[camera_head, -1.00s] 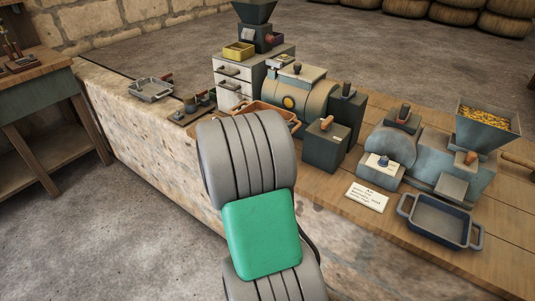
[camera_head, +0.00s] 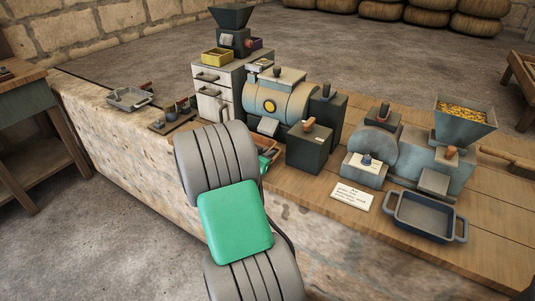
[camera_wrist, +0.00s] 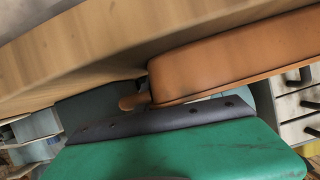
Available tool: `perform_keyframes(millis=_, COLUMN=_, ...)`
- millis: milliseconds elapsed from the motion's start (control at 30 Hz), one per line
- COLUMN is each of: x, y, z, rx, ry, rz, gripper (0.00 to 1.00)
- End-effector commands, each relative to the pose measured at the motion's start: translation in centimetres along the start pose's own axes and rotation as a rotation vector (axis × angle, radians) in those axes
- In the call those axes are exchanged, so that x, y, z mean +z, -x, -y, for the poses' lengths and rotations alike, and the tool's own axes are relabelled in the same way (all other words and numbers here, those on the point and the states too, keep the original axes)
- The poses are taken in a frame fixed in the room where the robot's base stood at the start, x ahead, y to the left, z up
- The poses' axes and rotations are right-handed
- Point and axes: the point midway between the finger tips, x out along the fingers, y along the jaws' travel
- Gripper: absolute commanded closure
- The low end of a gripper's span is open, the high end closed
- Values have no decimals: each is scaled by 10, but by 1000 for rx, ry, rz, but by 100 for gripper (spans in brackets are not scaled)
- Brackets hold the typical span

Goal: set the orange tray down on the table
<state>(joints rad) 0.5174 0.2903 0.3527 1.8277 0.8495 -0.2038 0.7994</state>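The orange tray (camera_head: 272,152) is mostly hidden behind my arm in the head view; only a small part shows by the counter's front side. In the wrist view the tray (camera_wrist: 235,52) is large and close, its rounded wall and a stub handle against my gripper (camera_wrist: 140,108). The fingertips are hidden, but the tray has moved with my arm, so my gripper appears shut on it. The wooden table (camera_head: 310,190) also shows close beside the tray in the wrist view (camera_wrist: 90,50). I cannot tell whether they touch.
A dark green box (camera_head: 310,148) and a round grey-green machine (camera_head: 280,98) stand behind the tray. A drawer cabinet (camera_head: 212,92) is to their left. A card (camera_head: 352,197) and a blue tray (camera_head: 425,216) lie on the right. A grey tray (camera_head: 130,98) is far left.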

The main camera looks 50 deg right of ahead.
Motion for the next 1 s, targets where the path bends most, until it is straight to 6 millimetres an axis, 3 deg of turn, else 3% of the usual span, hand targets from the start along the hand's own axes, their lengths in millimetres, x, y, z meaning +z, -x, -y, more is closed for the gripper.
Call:
perform_keyframes(millis=167, x=0, y=0, z=0, rx=0, ry=0, rz=0, gripper=76)
perform_keyframes(millis=467, x=-6, y=3, z=1, rx=0, ry=0, rz=0, gripper=76)
perform_keyframes(millis=567, x=-4, y=20, z=2, rx=-4, ry=1, rz=-1, gripper=76)
perform_keyframes(millis=800, x=-4, y=83, z=2, rx=-6, ry=1, rz=0, gripper=76)
perform_keyframes(millis=1000, x=-3, y=116, z=1, rx=-2, ry=1, rz=0, gripper=76)
